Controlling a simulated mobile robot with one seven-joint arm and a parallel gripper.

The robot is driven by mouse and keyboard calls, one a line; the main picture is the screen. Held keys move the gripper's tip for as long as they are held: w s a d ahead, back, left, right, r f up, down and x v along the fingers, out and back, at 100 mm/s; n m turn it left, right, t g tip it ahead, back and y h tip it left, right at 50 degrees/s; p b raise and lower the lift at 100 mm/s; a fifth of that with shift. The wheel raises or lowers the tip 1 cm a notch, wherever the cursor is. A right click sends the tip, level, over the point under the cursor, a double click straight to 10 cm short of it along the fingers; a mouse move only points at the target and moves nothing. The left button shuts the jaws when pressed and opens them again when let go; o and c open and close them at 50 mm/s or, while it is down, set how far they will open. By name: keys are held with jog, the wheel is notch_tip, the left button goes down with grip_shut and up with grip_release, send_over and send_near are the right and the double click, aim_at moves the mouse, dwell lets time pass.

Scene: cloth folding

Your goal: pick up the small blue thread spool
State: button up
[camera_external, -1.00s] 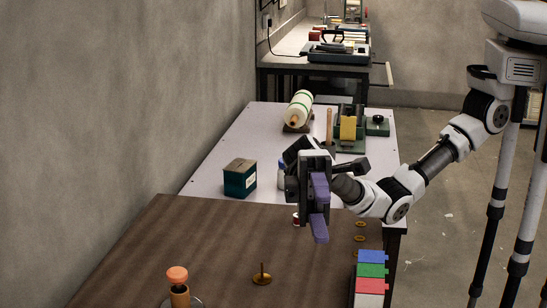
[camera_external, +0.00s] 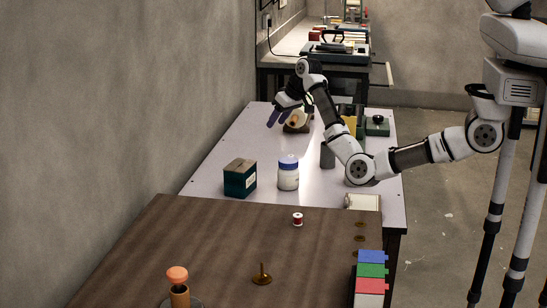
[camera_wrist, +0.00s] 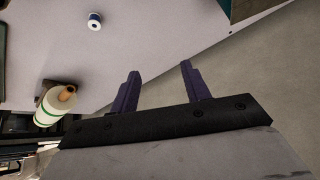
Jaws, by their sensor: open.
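The small blue thread spool (camera_wrist: 95,21) stands on the pale table at the top of the wrist view, with a white top and a blue rim. I cannot make it out in the external view. My gripper (camera_wrist: 160,68) is open, with its two purple fingers apart and nothing between them. The spool lies beyond the fingertips and to their left in the wrist view, well apart from them. In the external view my gripper (camera_external: 276,118) is over the far left part of the pale table, beside the large thread cone.
The large white-and-green thread cone (camera_wrist: 52,106) is left of my fingers. A dark green box (camera_external: 240,178) and a blue-capped bottle (camera_external: 288,174) stand nearer. A red spool (camera_external: 297,219) sits on the brown table (camera_external: 200,240). The wall is close on the left.

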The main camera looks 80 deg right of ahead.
jog(key=s+d+f+m+g, duration=0.1)
jog(key=s+d+f+g, duration=0.15)
jog(key=s+d, duration=0.5)
jog(key=shift+p+x, duration=0.7)
jog(key=shift+x, duration=6.25)
jog(key=shift+w, duration=0.1)
jog(key=shift+r, duration=0.1)
grip_shut()
jog(key=shift+r+t, duration=0.1)
jog(key=shift+t, duration=0.15)
